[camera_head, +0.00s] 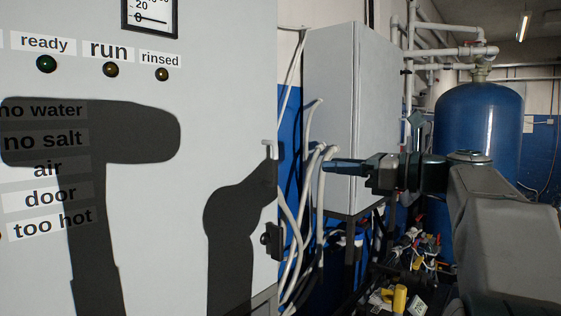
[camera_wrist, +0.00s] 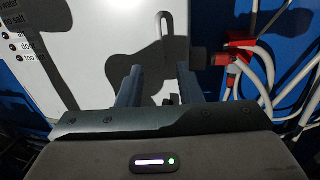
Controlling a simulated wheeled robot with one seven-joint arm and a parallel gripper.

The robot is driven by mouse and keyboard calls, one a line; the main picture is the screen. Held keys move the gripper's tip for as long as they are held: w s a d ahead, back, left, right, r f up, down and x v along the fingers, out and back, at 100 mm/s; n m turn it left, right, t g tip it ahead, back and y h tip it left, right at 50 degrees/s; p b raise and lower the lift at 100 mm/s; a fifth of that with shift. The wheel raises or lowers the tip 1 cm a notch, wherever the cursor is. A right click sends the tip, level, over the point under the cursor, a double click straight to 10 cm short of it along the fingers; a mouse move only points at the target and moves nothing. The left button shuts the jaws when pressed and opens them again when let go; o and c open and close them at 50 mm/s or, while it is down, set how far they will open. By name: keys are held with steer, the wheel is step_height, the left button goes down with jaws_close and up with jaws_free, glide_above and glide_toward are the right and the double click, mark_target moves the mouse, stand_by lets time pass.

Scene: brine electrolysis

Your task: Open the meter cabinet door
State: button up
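The light grey cabinet (camera_head: 225,90) with a gauge and status labels fills the left of the head view. Its front is closed as far as I can see. A small pale handle (camera_head: 271,150) sticks out at its right edge, with a dark latch-like part (camera_head: 271,240) lower down. My gripper (camera_head: 326,166) is to the right of that edge, pointing left, apart from the handle. In the wrist view the cabinet front (camera_wrist: 100,50) lies ahead, and the two fingers of my gripper (camera_wrist: 160,72) are spread with nothing between them. My arm's shadow falls on the cabinet.
A second grey box (camera_head: 340,110) stands behind my gripper. White hoses (camera_head: 312,190) hang between it and the cabinet, and red fittings (camera_wrist: 235,50) show in the wrist view. A blue tank (camera_head: 478,125) stands at the back right. Clutter (camera_head: 400,290) lies low beside my arm.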

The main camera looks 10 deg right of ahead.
steer(key=p+x, duration=0.1)
steer(key=x, duration=1.1)
steer(key=shift+w+a, duration=0.25)
steer(key=shift+a, duration=0.05)
jaws_close()
